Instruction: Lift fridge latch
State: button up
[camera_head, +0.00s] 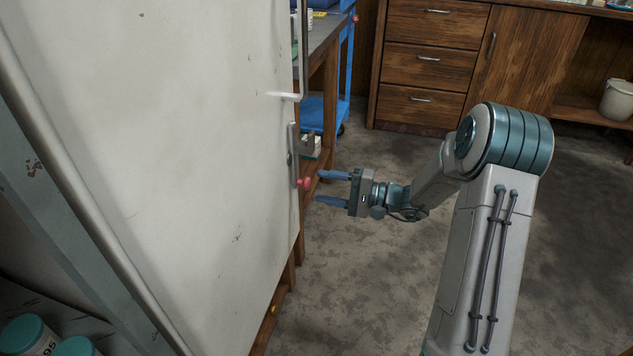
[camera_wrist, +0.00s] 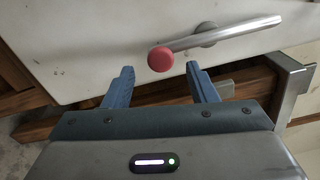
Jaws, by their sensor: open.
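The fridge door (camera_head: 185,140) is a large, scuffed white panel filling the left of the head view. Its latch is a metal lever (camera_head: 292,150) with a red knob (camera_head: 304,184) at its lower end, near the door's right edge. In the wrist view the latch lever (camera_wrist: 228,34) runs from its round pivot to the red knob (camera_wrist: 160,59). My gripper (camera_head: 328,188) is open and empty, its blue fingers pointing at the door close to the knob. In the wrist view, the knob shows beyond and between the fingertips of my gripper (camera_wrist: 160,75), apparently not touched.
A metal bar handle (camera_head: 300,60) is on the door above the latch. A wooden bench (camera_head: 330,75) stands just behind the door's edge, with a blue cart (camera_head: 346,75) beside it. Drawers (camera_head: 425,65) line the back. The grey floor (camera_head: 360,270) beside my arm is clear.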

jog(key=p+v, duration=0.3)
jog(key=v, duration=0.7)
jog(key=shift+d, duration=0.2)
jog(key=shift+r, duration=0.1)
jog(key=s+a+r+n+g+h+p, duration=0.2)
jog(key=s+a+r+g+h+p, duration=0.2)
jog(key=s+r+p, duration=0.45)
jog(key=s+a+r+n+g+h+p, duration=0.25)
jog(key=s+a+r+p, duration=0.2)
jog(key=r+p, duration=0.65)
jog(key=s+d+r+t+h+p, duration=0.1)
jog(key=s+d+r+h+p, duration=0.1)
jog(key=r+p, duration=0.4)
jog(key=s+d+r+n+t+h+p, duration=0.1)
jog(key=s+r+h+p, duration=0.4)
jog(key=r, duration=0.7)
jog(key=s+d+r+t+h+p, duration=0.1)
jog(key=s+d+r+h+p, duration=0.2)
jog(key=s+r+p, duration=0.2)
jog(key=w+p+v, duration=0.1)
jog(key=p+v, duration=0.1)
jog(key=v, duration=0.2)
jog(key=shift+s+r, duration=0.25)
jog(key=shift+d+n+t+h, duration=0.1)
jog(key=shift+n+t+h, duration=0.15)
